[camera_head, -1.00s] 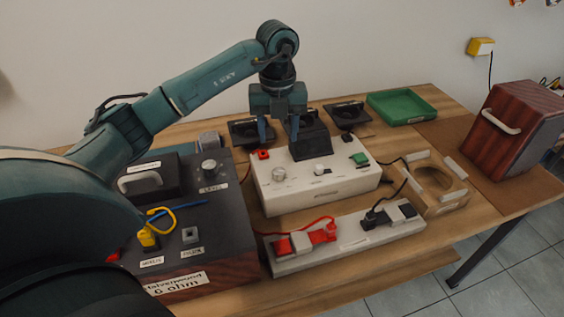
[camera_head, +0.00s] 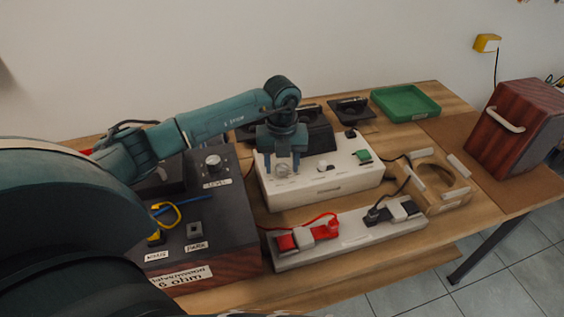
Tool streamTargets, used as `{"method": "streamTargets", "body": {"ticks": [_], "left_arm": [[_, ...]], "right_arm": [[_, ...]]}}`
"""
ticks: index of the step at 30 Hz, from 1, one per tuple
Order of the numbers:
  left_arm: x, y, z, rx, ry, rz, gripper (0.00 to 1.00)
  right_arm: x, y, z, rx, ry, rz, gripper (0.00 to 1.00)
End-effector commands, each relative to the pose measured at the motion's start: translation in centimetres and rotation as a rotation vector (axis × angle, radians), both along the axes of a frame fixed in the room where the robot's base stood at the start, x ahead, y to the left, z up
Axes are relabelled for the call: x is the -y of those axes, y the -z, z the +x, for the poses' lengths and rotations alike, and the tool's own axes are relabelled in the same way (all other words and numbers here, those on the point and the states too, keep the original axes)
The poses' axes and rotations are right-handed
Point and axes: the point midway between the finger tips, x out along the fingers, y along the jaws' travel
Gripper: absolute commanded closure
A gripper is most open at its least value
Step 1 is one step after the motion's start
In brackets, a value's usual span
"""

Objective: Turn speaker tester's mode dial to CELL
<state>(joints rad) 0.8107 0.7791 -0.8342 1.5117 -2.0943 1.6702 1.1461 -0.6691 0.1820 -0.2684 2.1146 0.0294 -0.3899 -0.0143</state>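The white box (camera_head: 330,186), which looks like the speaker tester, lies in the middle of the table. A pale round dial (camera_head: 282,171) sits on its top at the left. A smaller white knob (camera_head: 322,166) sits to the right of it. The lettering on the box is too small to read, so I cannot tell which dial is the mode dial. My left gripper (camera_head: 282,166) points down over the left dial, open, with one finger on each side of it. I cannot tell whether the fingers touch it. My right gripper is out of view.
A dark box (camera_head: 228,226) with a level knob (camera_head: 212,162) stands on the left. A white strip (camera_head: 350,232) with red and black plugs lies in front. A wooden ring holder (camera_head: 460,196), a green tray (camera_head: 436,108) and a red-brown wooden box (camera_head: 508,140) are on the right.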

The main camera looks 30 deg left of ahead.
Motion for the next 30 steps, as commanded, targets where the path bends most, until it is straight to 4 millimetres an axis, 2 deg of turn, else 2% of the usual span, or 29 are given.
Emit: {"method": "streamTargets", "body": {"ticks": [2,15,23,30], "left_arm": [[0.01,-0.03,0.01,0.000,0.000,0.000,0.58],[-0.02,-0.07,0.01,0.000,0.000,0.000,0.94],[-0.04,-0.07,0.02,0.000,0.024,0.000,0.94],[-0.06,0.00,0.04,0.002,0.140,0.001,0.94]], "right_arm": [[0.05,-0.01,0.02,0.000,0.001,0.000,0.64],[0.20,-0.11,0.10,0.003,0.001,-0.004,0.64],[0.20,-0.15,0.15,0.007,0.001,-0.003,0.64],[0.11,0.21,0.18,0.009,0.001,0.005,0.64]]}}
